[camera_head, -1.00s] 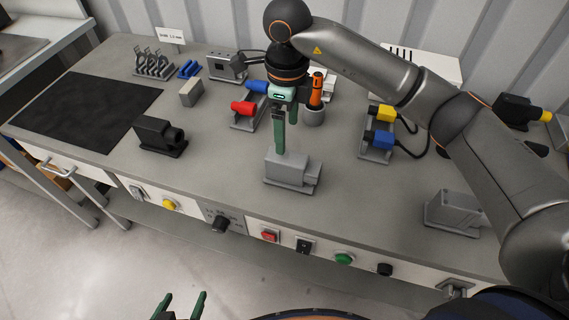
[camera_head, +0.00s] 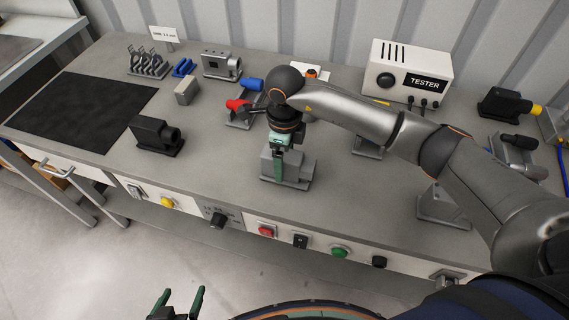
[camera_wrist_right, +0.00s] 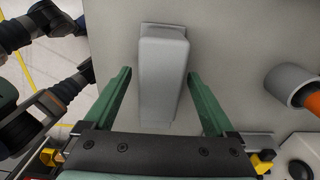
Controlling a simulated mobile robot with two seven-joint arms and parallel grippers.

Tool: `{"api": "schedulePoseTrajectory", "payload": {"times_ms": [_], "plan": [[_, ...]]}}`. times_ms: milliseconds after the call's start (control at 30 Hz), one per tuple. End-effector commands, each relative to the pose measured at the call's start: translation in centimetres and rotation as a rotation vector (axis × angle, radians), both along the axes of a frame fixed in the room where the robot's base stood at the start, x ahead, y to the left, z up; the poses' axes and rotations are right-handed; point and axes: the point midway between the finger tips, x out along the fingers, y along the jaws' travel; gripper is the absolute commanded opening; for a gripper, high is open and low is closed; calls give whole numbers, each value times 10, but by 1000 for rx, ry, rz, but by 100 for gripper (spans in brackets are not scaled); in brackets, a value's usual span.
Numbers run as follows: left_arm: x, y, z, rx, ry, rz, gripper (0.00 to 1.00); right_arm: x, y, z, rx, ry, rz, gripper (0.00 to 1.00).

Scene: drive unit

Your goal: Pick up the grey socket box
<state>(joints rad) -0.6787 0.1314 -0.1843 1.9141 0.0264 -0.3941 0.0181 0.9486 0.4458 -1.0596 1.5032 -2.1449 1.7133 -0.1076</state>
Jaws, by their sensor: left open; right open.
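A grey socket box (camera_head: 267,166) stands on the front middle of the bench. My right gripper (camera_head: 281,170) is open and low over it, pointing down, and partly covers it in the head view. In the right wrist view the box (camera_wrist_right: 163,80) lies between the two green fingers, with a visible gap on each side. Whether the fingertips reach below its top, I cannot tell. My left gripper (camera_head: 178,302) is open and empty at the bottom edge, in front of the bench.
A black unit (camera_head: 155,135) and a small beige block (camera_head: 187,91) stand left of the box. Red and blue connectors (camera_head: 238,104) sit behind it. A tester (camera_head: 408,75) stands at the back.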

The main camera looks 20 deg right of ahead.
Motion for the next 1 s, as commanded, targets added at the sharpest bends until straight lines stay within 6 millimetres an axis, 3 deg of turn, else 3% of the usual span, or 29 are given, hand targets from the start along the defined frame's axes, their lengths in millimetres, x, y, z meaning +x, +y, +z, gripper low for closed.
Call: {"api": "schedulePoseTrajectory", "payload": {"times_ms": [67, 167, 867, 1000], "plan": [[0, 0, 0, 0, 0, 0, 90, 0, 0, 0, 0, 0, 0, 90], [0, 0, 0, 0, 0, 0, 90, 0, 0, 0, 0, 0, 0, 80], [0, 0, 0, 0, 1, 0, 90, 0, 0, 1, 1, -1, 0, 1], [0, 0, 0, 0, 1, 0, 90, 1, 1, 2, 2, -3, 0, 0]]}}
